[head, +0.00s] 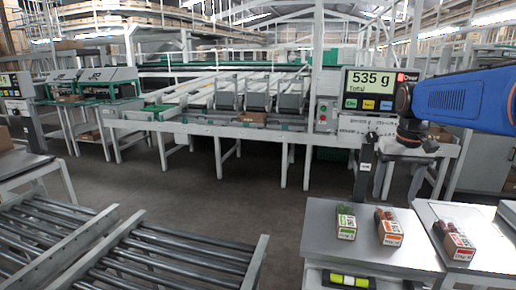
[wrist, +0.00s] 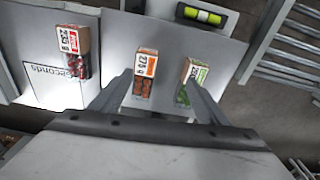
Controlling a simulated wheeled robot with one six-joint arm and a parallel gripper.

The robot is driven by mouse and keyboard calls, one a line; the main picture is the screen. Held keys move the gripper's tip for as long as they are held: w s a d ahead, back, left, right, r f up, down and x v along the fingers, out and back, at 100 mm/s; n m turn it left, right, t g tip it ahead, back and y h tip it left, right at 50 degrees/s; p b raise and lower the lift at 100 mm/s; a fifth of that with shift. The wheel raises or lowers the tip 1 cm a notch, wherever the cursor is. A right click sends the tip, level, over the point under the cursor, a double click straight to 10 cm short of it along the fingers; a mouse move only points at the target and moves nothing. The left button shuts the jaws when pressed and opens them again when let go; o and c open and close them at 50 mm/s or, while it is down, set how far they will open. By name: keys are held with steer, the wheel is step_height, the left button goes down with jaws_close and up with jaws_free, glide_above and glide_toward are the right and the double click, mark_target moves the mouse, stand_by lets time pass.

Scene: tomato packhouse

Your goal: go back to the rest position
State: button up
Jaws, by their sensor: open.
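My blue arm reaches in from the right in the head view, and its dark gripper end (head: 415,135) hangs high in front of the scale display. In the wrist view my gripper (wrist: 160,76) has its two fingers spread apart with nothing held between them. Below it, an orange-labelled tomato pack (wrist: 144,72) and a green-labelled pack (wrist: 190,80) lie on a grey table; they also show in the head view, orange (head: 388,227) and green (head: 346,222). A red-labelled pack (head: 453,240) lies on the surface to their right, by a "seconds" sign in the wrist view (wrist: 55,86).
A display (head: 372,89) reads "535 g Total". Roller conveyors (head: 150,262) stand at the lower left. A sorting line (head: 230,125) runs across the back. Grey floor (head: 220,185) between is clear.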

steer(key=s+a+f+t, duration=0.1)
steer(key=s+a+f, duration=0.2)
steer(key=s, duration=0.4)
steer(key=s+a+f+n+t, duration=0.1)
steer(key=s+a+f, duration=0.3)
steer(key=s, duration=0.4)
steer(key=s+a+f+n+t, duration=0.1)
steer(key=s+a+f, duration=0.2)
steer(key=s+f, duration=0.3)
steer(key=shift+s+a+t, duration=0.15)
steer(key=shift+s+t, duration=0.15)
steer(key=shift+s, duration=0.8)
